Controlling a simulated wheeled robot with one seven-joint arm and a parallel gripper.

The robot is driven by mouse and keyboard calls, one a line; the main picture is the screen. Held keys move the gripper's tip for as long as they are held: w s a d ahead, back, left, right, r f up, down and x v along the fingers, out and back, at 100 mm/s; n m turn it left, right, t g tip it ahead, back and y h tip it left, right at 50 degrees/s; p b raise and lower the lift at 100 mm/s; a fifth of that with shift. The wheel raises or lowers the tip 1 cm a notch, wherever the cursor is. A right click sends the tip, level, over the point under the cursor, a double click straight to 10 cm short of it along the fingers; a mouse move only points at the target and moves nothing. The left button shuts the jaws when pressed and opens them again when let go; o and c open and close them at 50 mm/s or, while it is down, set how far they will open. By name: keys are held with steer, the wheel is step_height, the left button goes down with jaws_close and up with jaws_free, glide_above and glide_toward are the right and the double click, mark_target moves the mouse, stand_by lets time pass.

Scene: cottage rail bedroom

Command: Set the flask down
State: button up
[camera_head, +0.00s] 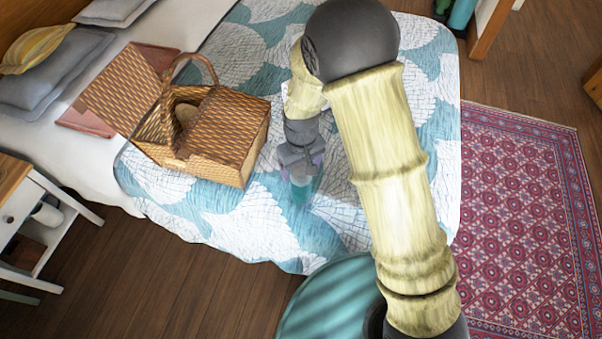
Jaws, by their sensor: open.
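My gripper (299,168) is over the front part of the bed, to the right of the wicker basket, with its jaws open. A small teal thing (302,193), which looks like the flask, is directly below and between the fingers. It blends with the teal and white quilt, so its outline is hard to make out. I cannot tell whether it touches the fingers. The quilt (235,215) lies under it, on the bed.
An open wicker picnic basket (229,130) stands on the bed to the left of my gripper. Pillows (55,75) lie at the far left. A white nightstand (25,215) stands at the left edge. A red patterned rug (520,220) covers the floor on the right.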

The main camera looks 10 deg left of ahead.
step_height(320, 180, up, 7)
stand_by(0.3)
steer(key=shift+d, duration=0.1)
stand_by(0.5)
steer(key=s+d+r+m+t, duration=0.1)
steer(key=s+d+r+m, duration=0.1)
steer(key=d, duration=0.6)
steer(key=s+d+r+m, duration=0.2)
steer(key=d+r+m, duration=0.1)
steer(key=d, duration=0.6)
steer(key=s+d+r+m+t, duration=0.1)
steer(key=s+d+r+m, duration=0.2)
steer(key=d, duration=0.5)
steer(key=shift+d+t, duration=0.25)
steer(key=shift+t, duration=0.05)
steer(key=shift+r, duration=0.1)
steer(key=shift+c, duration=0.3)
